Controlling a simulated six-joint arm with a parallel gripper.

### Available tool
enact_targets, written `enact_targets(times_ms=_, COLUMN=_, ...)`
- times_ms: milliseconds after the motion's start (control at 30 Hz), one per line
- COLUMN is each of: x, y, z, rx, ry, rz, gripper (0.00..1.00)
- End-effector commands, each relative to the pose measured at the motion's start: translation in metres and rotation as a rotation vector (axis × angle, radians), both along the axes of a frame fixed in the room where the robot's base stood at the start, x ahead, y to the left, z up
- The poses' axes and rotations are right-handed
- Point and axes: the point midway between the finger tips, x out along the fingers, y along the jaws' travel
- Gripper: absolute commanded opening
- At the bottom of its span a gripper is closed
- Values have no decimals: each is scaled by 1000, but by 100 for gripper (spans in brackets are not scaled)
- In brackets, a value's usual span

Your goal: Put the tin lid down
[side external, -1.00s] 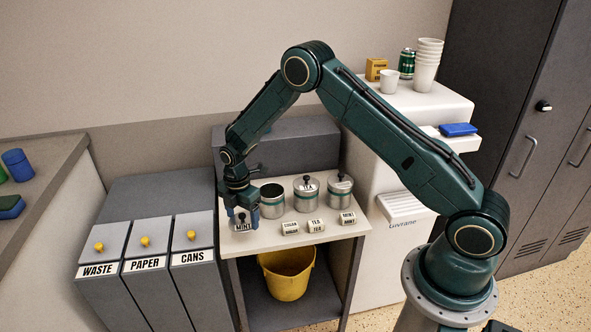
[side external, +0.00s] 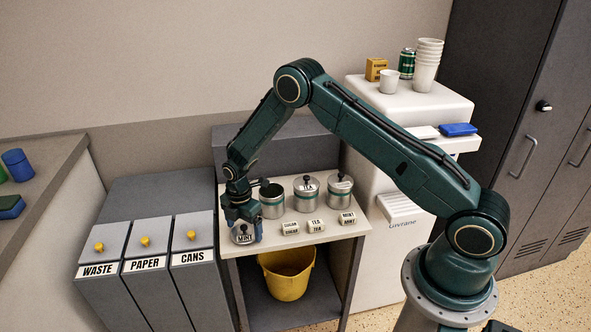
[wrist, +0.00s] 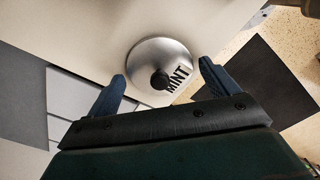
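The tin lid (side external: 241,238) is a round metal disc with a dark knob and the word MINT. It is at the front left corner of the counter (side external: 340,225); I cannot tell whether it touches the top. My gripper (side external: 244,231) points down with its blue fingers at opposite sides of the lid. In the wrist view, the lid (wrist: 147,55) fills the width between the fingertips of my gripper (wrist: 161,68), which appears shut on its rim. An open tin (side external: 272,208) without a lid stands just behind and to the right.
Two lidded tins, one marked TEA (side external: 306,196) and another (side external: 340,190), stand to the right. Several small labelled blocks (side external: 316,226) lie before them. Grey bins (side external: 145,240) stand left of the counter. A yellow bucket (side external: 287,278) is on the shelf below.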

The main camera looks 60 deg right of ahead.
Motion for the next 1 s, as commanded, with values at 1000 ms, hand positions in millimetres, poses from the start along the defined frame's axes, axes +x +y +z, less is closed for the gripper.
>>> enact_targets(times_ms=1000, x=1, y=0, z=70, rx=0, ry=-5, rz=0, gripper=95)
